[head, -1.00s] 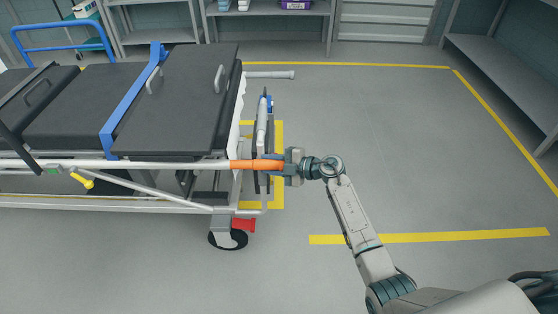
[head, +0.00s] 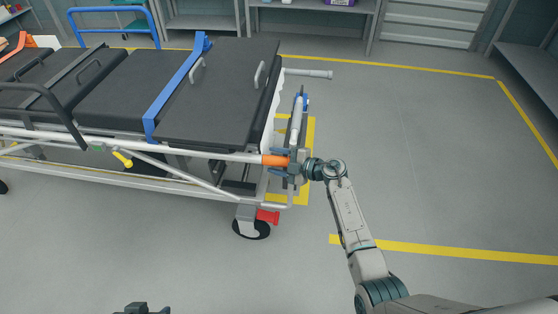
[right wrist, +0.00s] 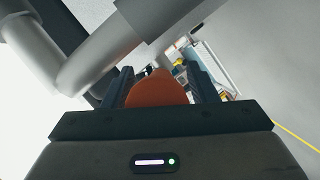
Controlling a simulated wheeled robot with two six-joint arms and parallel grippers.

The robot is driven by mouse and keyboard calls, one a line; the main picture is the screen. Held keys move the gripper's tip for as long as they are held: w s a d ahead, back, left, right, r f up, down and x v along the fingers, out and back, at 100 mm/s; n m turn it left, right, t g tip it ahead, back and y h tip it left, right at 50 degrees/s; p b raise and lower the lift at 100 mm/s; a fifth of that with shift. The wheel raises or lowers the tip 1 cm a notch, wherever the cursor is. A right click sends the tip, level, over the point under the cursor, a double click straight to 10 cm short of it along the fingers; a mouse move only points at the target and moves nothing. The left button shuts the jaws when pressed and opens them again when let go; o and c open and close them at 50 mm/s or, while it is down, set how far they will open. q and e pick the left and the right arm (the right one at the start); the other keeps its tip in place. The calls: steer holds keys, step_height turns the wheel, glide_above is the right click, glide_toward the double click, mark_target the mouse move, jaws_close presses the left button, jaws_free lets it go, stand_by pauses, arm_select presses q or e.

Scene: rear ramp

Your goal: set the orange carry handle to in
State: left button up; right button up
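The orange carry handle (head: 274,160) is a short orange sleeve at the end of the white side rail, at the near right corner of the stretcher (head: 215,100). Less of its length shows than before. My right gripper (head: 284,163) is at its outer end, with a finger on either side. In the right wrist view the handle (right wrist: 158,90) fills most of the space between the fingers, and the gripper looks shut on it. Only a dark tip of my left gripper (head: 142,308) shows at the bottom edge, away from the stretcher; its fingers are not clear.
A red pedal (head: 268,216) and a black caster (head: 251,229) are below the handle. A yellow lever (head: 122,159) hangs under the rail. Shelves (head: 310,15) line the back wall. The grey floor (head: 420,150) to the right is clear apart from yellow lines.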

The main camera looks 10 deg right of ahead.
steer(key=shift+d, duration=0.15)
arm_select(q)
steer(key=shift+s+a+r+g+y+p, duration=0.3)
steer(key=shift+s+a+r+g+p, duration=0.2)
steer(key=shift+r+g+p, duration=0.15)
arm_select(e)
steer(key=v, duration=1)
steer(key=shift+s+d, duration=0.25)
steer(key=shift+r, duration=0.15)
